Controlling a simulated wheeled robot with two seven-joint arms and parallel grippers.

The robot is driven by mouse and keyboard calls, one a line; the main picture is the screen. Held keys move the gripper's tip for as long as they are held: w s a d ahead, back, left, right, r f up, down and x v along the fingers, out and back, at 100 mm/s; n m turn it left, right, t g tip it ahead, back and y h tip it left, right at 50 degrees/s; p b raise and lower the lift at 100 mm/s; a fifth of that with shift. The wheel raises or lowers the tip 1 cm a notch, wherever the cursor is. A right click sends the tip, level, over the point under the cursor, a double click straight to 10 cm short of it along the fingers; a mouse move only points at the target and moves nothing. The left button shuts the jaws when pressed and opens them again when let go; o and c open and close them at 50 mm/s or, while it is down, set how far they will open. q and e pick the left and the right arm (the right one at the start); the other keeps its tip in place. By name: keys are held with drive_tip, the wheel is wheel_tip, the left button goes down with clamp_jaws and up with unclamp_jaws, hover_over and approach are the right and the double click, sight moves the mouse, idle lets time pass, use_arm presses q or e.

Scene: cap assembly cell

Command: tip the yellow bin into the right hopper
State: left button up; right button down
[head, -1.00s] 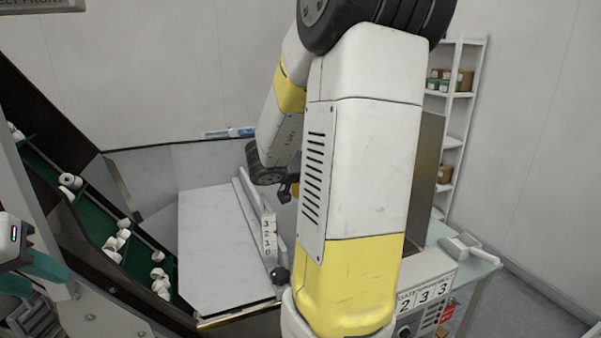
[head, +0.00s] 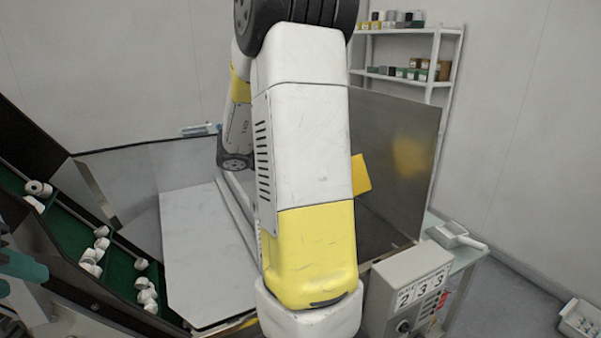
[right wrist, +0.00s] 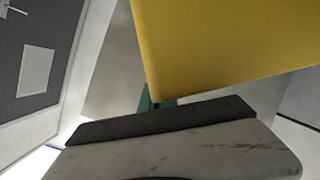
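The yellow bin (head: 362,174) shows only as a corner past the right edge of my right arm in the head view. It fills the top of the right wrist view (right wrist: 230,45), close to the gripper. My right gripper is hidden behind my arm in the head view; a teal finger part meets the bin's lower edge in the right wrist view, so it appears shut on the bin. The right hopper (head: 395,140) shows a tall grey metal wall behind the bin; its mouth is mostly hidden. My left gripper (head: 22,266) is a teal part at the left edge, cut off.
A green cleated conveyor (head: 120,262) with several white caps rises at the left. A pale plate (head: 205,255) lies left of my arm. A control box (head: 408,290) with number cards and a scoop (head: 457,236) stand at the right. A shelf (head: 405,75) stands behind.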

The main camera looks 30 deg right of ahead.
drive_tip(key=w+f+n+g+h, duration=0.2)
drive_tip(key=w+n+g+h, duration=0.1)
drive_tip(key=w+n, duration=1)
drive_tip(key=shift+w+a+f+n+g+h, duration=0.35)
drive_tip(key=shift+w+h, duration=0.55)
drive_tip(key=shift+w, duration=0.6)
drive_tip(key=shift+w, duration=0.1)
